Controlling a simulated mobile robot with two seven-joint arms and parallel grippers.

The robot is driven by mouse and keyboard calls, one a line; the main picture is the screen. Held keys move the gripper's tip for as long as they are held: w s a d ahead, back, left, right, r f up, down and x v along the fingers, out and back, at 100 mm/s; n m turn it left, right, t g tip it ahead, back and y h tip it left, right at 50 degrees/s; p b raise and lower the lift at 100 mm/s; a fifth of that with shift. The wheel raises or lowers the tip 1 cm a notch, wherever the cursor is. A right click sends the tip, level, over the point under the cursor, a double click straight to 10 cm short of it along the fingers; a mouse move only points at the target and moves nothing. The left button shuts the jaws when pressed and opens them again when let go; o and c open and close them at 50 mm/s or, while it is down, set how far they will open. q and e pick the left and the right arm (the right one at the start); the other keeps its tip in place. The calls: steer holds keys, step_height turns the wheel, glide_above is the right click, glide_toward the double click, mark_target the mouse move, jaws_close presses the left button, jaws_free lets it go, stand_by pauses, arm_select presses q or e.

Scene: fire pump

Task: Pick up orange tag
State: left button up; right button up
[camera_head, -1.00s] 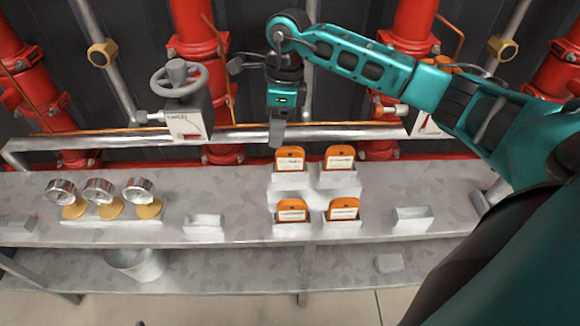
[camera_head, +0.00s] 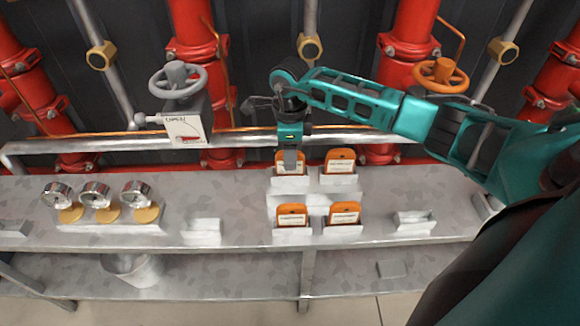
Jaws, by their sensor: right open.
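Several orange tags with white labels stand upright in a light grey stepped holder on the metal shelf. The back-left tag (camera_head: 283,168) is partly hidden behind my right gripper (camera_head: 290,168). The back-right tag (camera_head: 340,161), front-left tag (camera_head: 292,215) and front-right tag (camera_head: 343,213) show clearly. My right gripper points down, open, at the back-left tag. I cannot tell whether its fingers touch or straddle that tag. My left gripper is not in view.
Three gauges (camera_head: 96,197) stand on the shelf (camera_head: 170,210) at left. Small empty holders (camera_head: 203,230) (camera_head: 413,220) flank the tags. A grey valve wheel (camera_head: 178,82), an orange wheel (camera_head: 440,76) and red pipes (camera_head: 410,30) stand behind. A bucket (camera_head: 132,270) is below.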

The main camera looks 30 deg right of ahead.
step_height(320, 180, down, 2)
steer(key=shift+f, duration=0.1)
steer(key=shift+c, duration=0.5)
jaws_close()
